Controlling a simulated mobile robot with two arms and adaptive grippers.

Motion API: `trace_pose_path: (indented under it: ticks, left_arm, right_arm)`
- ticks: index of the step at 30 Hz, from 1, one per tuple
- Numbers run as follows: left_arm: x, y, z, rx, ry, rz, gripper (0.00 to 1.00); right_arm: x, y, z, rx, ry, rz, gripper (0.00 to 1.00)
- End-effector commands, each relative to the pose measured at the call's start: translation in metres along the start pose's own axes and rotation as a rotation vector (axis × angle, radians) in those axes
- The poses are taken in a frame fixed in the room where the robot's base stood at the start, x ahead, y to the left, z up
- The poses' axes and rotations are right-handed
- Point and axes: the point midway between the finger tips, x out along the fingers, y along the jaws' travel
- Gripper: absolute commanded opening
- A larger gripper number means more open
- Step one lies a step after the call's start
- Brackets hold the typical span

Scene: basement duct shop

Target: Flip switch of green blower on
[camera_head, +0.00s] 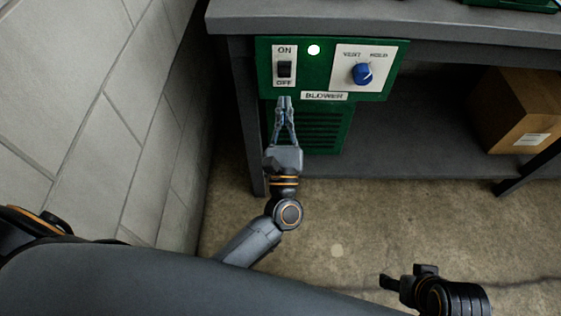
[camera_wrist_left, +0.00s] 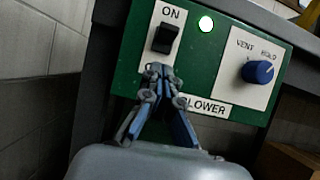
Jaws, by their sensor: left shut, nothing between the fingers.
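The green blower (camera_head: 318,135) hangs under a bench, with a green panel labelled BLOWER. Its black rocker switch (camera_head: 284,69) sits on a white plate between ON above and OFF below. It also shows in the left wrist view (camera_wrist_left: 165,38), where OFF is hidden behind my gripper. I cannot tell surely which way the rocker is tipped. A round white lamp (camera_head: 314,50) looks bright to its right. My left gripper (camera_head: 284,99) is shut and empty, its fingertips just below the switch plate. In the left wrist view the tips (camera_wrist_left: 158,70) appear close under the switch; contact is not clear.
A blue knob (camera_head: 362,74) marked VENT and HOLD is on the panel's right. The grey bench top (camera_head: 380,21) overhangs above. A block wall (camera_head: 90,110) stands close on the left. A cardboard box (camera_head: 518,108) sits on the lower shelf at right.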

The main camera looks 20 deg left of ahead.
Motion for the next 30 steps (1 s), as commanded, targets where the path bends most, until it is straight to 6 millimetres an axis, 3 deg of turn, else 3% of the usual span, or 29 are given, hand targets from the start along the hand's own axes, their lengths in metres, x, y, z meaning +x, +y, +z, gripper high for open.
trace_pose_path:
  ticks: [6, 12, 18, 30]
  left_arm:
    - [-0.054, -0.001, -0.005, -0.001, 0.005, -0.002, 0.00]
    - [-0.087, -0.001, -0.005, 0.000, 0.002, -0.001, 0.00]
    - [-0.100, 0.000, -0.005, 0.000, 0.001, 0.000, 0.00]
    - [-0.100, 0.000, -0.005, 0.000, 0.000, 0.000, 0.00]
  right_arm:
    - [0.005, 0.000, 0.002, 0.000, 0.000, 0.000, 0.60]
    - [0.008, 0.000, 0.003, 0.000, 0.000, 0.000, 0.60]
    - [0.009, 0.000, 0.003, 0.000, 0.001, 0.000, 0.60]
    - [0.009, 0.000, 0.003, 0.000, 0.000, 0.000, 0.60]
